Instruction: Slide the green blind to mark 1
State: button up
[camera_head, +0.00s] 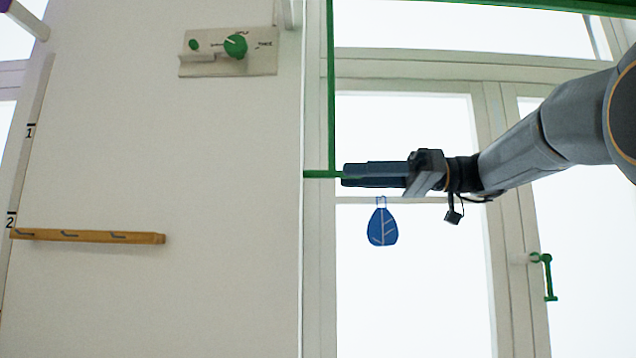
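The edge of the green blind (520,4) runs along the top right of the window. A thin green rod (331,80) hangs down at the window's left side and ends in a short horizontal green bar (318,174). Mark 1 (30,131) is on a pale strip on the far left, with mark 2 (11,219) lower on it. My gripper (346,175) reaches in from the right, its dark fingers level with the green bar and meeting its right end. The fingers lie close together, seen from the side; whether they grip the bar I cannot tell.
A blue leaf-shaped tag (382,226) hangs just below my gripper. A panel with a green knob (236,46) is on the wall above left. A wooden hook rail (90,237) is at lower left. A green window handle (547,275) is at right.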

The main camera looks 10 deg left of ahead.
aim_at(328, 173)
jog(key=shift+s+r, duration=0.2)
jog(key=shift+r, duration=0.05)
jog(key=p+x, duration=0.2)
jog(key=x, duration=0.4)
jog(key=shift+s+a+p, duration=0.1)
jog(key=shift+p, duration=0.2)
jog(key=shift+x, duration=0.75)
jog(key=shift+f, duration=0.15)
jog(key=shift+c, duration=0.4)
grip_shut()
